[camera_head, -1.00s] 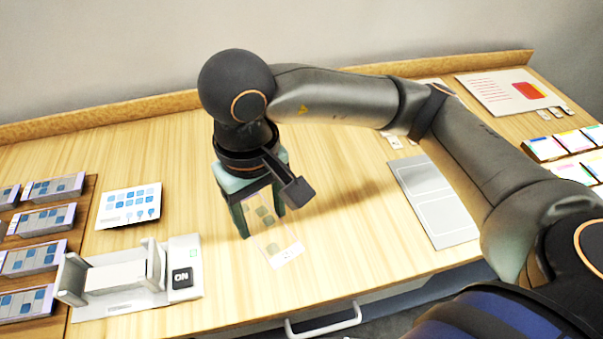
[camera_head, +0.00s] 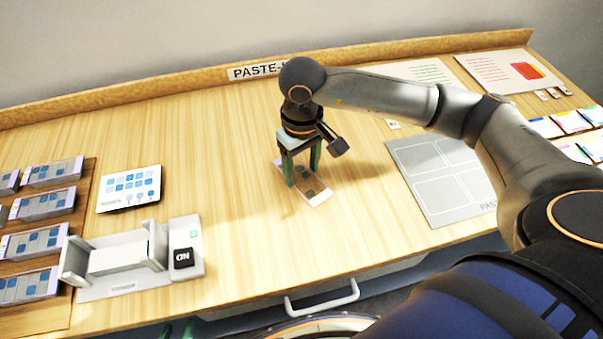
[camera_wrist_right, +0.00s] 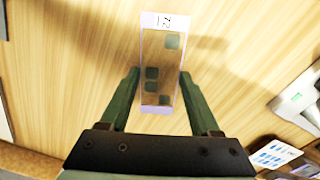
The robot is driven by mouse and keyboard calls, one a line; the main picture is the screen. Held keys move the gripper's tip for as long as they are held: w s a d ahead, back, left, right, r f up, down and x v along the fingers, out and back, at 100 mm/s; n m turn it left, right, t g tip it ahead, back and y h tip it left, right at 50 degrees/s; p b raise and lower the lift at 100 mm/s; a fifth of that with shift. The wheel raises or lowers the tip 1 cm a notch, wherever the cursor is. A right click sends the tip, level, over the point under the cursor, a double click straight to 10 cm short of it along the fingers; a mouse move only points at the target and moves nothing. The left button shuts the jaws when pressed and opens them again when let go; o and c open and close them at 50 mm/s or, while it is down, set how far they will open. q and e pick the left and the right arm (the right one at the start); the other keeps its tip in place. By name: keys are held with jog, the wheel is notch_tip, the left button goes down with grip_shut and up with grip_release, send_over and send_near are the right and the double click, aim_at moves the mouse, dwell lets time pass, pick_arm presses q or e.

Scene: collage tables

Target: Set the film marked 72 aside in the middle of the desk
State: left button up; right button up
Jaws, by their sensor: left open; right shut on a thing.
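The film marked 72 (camera_head: 318,195) is a clear strip with a pale border and several dark green squares. It is over the middle of the desk (camera_head: 235,150), and I cannot tell whether it touches the wood. My right gripper (camera_head: 303,178) points down and is shut on it. In the right wrist view the film (camera_wrist_right: 160,55) lies between the fingertips of that gripper (camera_wrist_right: 158,80), with its 72 label at the far end. My left gripper (camera_head: 178,331) shows only its green fingertips at the bottom edge, open and apart.
A grey device with an ON button (camera_head: 183,258) stands at left, beside a card with blue squares (camera_head: 129,188). More films (camera_head: 40,205) lie in rows on a board at far left. A grey panelled sheet (camera_head: 440,180) lies to the right. The desk's centre is bare.

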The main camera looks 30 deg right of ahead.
aim_at(301, 177)
jog(key=shift+a+f, duration=0.1)
jog(key=shift+f, duration=1.05)
jog(key=shift+f, duration=0.25)
jog(key=o, duration=1.4)
jog(key=shift+r, duration=0.1)
jog(key=shift+o, duration=0.2)
jog(key=shift+r, duration=0.3)
notch_tip(301, 177, up, 12)
jog(key=shift+f, duration=0.15)
